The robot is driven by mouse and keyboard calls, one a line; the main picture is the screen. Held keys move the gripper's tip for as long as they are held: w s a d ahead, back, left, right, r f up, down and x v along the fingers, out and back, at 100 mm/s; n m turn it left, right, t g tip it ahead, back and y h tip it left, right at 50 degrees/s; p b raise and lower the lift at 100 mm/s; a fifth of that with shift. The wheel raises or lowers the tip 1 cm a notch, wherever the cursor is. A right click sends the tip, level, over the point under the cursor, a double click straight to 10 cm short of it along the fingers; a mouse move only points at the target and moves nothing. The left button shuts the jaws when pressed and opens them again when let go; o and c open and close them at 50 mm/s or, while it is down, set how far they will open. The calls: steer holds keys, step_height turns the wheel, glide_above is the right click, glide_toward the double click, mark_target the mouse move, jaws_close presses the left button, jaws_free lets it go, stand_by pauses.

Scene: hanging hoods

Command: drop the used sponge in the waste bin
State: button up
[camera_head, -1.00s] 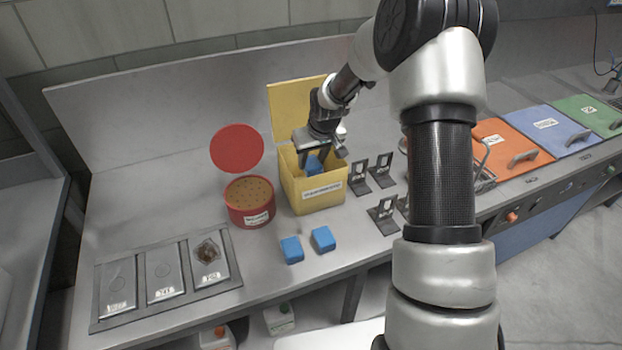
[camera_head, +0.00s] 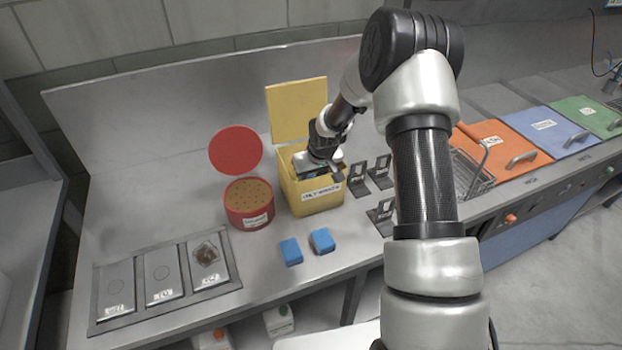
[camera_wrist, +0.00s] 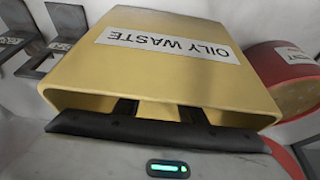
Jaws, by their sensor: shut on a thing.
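The yellow waste bin (camera_head: 318,196), labelled OILY WASTE, stands on the steel counter with its lid up behind it. My gripper (camera_head: 318,166) points down into its open top. In the wrist view, the bin's front wall (camera_wrist: 160,75) fills the middle, and both dark fingers of my gripper (camera_wrist: 160,112) pass inside the rim. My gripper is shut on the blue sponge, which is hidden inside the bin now. Two other blue sponges, one on the left (camera_head: 291,251) and one on the right (camera_head: 322,240), lie on the counter in front of the bin.
A round red container (camera_head: 249,204) with a perforated top and raised red lid stands left of the bin. Small dark labelled stands (camera_head: 381,212) are close on the right. A three-plate panel (camera_head: 164,278) lies front left. A wire basket (camera_head: 470,175) is farther right.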

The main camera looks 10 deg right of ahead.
steer(key=shift+f, duration=0.35)
steer(key=o, duration=1.1)
